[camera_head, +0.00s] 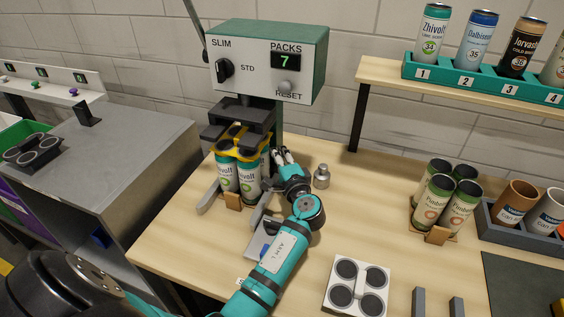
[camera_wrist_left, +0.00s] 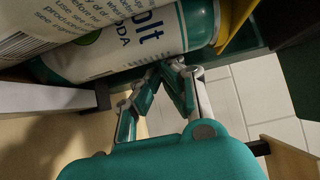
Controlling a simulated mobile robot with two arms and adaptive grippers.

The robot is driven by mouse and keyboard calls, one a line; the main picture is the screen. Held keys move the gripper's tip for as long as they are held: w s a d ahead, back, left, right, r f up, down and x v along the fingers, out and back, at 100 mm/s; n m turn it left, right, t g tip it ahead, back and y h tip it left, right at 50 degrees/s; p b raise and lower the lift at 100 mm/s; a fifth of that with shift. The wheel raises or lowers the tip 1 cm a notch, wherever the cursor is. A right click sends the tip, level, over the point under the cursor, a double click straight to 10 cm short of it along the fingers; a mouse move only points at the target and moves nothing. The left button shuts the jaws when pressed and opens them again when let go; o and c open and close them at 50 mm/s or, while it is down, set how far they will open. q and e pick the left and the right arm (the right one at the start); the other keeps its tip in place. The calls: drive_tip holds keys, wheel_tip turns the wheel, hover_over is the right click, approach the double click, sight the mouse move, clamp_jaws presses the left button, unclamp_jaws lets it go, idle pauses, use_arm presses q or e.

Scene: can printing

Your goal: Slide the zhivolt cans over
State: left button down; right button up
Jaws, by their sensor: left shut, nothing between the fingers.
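The Zhivolt cans (camera_head: 248,184), white and green with dark ends, stand grouped under the press (camera_head: 270,62), with a yellow piece (camera_head: 238,139) over their tops. My left gripper (camera_head: 284,156) is just right of the cans, with its fingers pointing toward the back. In the left wrist view the left gripper's fingertips (camera_wrist_left: 170,66) are together and empty. A Zhivolt can (camera_wrist_left: 115,45) lies close beside them across the upper left; I cannot tell whether they touch. Some of the cans are hidden behind the front ones. My right gripper is not in view.
A small metal weight (camera_head: 321,176) stands right of my gripper. A group of Pinbar-like cans (camera_head: 461,206) is at the right, near a grey tray (camera_head: 497,229). A white four-ring block (camera_head: 341,308) is at the front. A sample shelf (camera_head: 384,72) spans the back right.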

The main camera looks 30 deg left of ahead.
use_arm(q)
drive_tip(key=shift+w, duration=0.15)
drive_tip(key=shift+s, duration=1.05)
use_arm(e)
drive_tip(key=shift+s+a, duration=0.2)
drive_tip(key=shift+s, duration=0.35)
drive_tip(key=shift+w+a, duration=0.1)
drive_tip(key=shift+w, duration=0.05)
